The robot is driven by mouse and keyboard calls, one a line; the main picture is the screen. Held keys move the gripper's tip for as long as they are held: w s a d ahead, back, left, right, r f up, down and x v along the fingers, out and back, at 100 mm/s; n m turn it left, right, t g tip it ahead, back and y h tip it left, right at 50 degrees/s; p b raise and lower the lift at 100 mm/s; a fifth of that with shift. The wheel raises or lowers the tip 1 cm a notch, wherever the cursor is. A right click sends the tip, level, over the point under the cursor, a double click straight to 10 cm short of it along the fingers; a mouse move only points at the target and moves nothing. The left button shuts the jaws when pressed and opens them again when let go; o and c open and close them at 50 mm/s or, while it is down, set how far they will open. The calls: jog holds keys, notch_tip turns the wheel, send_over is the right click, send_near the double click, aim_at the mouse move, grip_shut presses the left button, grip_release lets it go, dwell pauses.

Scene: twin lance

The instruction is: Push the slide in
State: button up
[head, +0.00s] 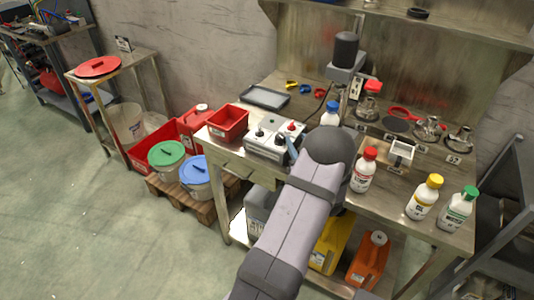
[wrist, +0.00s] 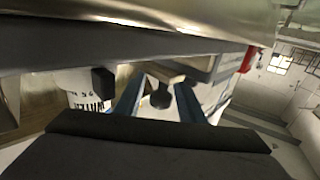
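A pale grey box-shaped unit (head: 270,150) with black knobs and a red knob on top stands near the front edge of the steel bench. In the wrist view, a black knob (wrist: 160,97) on a pale bar shows between the two blue fingers of my gripper (wrist: 158,103). The fingers are apart, with a gap on each side of the knob. A second black knob (wrist: 103,82) is left of them. In the head view, a blue finger (head: 293,145) shows at the unit's right side; my arm hides the rest. I cannot tell which part is the slide.
A red bin (head: 228,123) stands left of the unit, a dark tray (head: 264,97) behind it. A white bottle with a blue cap (head: 330,114) is close behind my arm. Red-capped (head: 363,170), yellow-capped (head: 424,197) and green-capped (head: 458,209) bottles stand to the right.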

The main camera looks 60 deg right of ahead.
jog(key=shift+a, duration=0.1)
jog(key=a+p, duration=0.3)
jog(key=a, duration=0.4)
jog(key=shift+a+r, duration=0.1)
jog(key=shift+a, duration=0.05)
jog(key=b+v, duration=0.3)
jog(key=v, duration=0.4)
jog(key=w+a+r+n+g+y+p, duration=0.1)
jog(key=w+n+g+y+p, duration=0.2)
jog(key=w, duration=0.7)
jog(key=w+a+f+n+g+y, duration=0.1)
jog(key=w+a+f+n+y, duration=0.1)
jog(key=w+a, duration=0.3)
jog(key=w+a+f+n+g+y, duration=0.1)
jog(key=w+a+f+n+y, duration=0.1)
jog(key=w+a, duration=0.3)
jog(key=shift+a+n+y, duration=0.5)
jog(key=shift+a+y, duration=0.1)
jog(key=shift+a, duration=0.8)
jog(key=shift+d, duration=0.1)
